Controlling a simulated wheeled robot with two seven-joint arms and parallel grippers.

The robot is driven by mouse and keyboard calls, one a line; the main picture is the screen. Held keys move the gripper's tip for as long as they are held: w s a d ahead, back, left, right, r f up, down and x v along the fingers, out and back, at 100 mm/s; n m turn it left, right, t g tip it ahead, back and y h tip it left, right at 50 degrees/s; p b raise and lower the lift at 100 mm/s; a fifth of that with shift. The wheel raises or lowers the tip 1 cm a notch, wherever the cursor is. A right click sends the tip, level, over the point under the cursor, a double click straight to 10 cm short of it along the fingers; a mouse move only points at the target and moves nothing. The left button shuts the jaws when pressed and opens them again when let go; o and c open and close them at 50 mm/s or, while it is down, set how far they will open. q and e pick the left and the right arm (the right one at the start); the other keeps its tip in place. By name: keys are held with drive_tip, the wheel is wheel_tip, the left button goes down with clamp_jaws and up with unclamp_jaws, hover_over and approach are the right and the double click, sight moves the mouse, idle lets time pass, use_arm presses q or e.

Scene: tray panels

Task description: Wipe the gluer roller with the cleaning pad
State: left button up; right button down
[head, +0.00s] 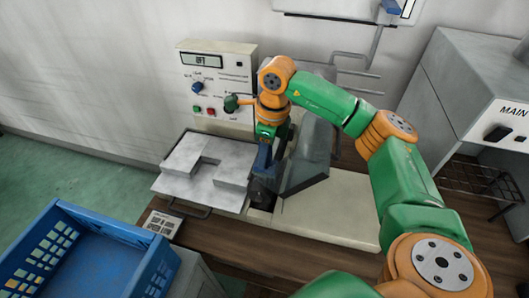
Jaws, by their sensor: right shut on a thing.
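The gluer (340,215) is a cream machine on the wooden table, with an upright control panel (213,75) at its back. My right gripper (263,150) points down over the gluer's middle, between the grey panels and a grey sloped guard. It is shut on a small blue piece (262,160), which looks like the cleaning pad. Just below is a dark opening (262,192), where the gluer roller seems to lie. The roller is mostly hidden, and I cannot tell whether the pad touches it. My left gripper is not in view.
Grey-white panels (190,158) lie on a flat metal plate left of the gripper. The sloped guard (308,160) stands close on its right. A blue crate (85,255) is at the lower left. A grey cabinet (455,85) stands at the right.

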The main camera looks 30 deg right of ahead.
drive_tip(key=shift+s+a+r+p, duration=0.15)
drive_tip(key=shift+a+r+p, duration=0.05)
drive_tip(key=shift+r+p, duration=0.25)
drive_tip(key=shift+s+a+r+p, duration=0.15)
drive_tip(key=shift+r+p, duration=0.15)
drive_tip(key=shift+r, duration=0.2)
drive_tip(key=r+p, duration=0.2)
drive_tip(key=shift+w+d+r+p, duration=0.3)
drive_tip(key=shift+d+r, duration=0.05)
wheel_tip(320, 180, up, 2)
drive_tip(key=shift+s+a+r+p, duration=0.15)
drive_tip(key=shift+r+p, duration=0.05)
drive_tip(key=shift+p, duration=0.7)
drive_tip(key=shift+r, duration=0.15)
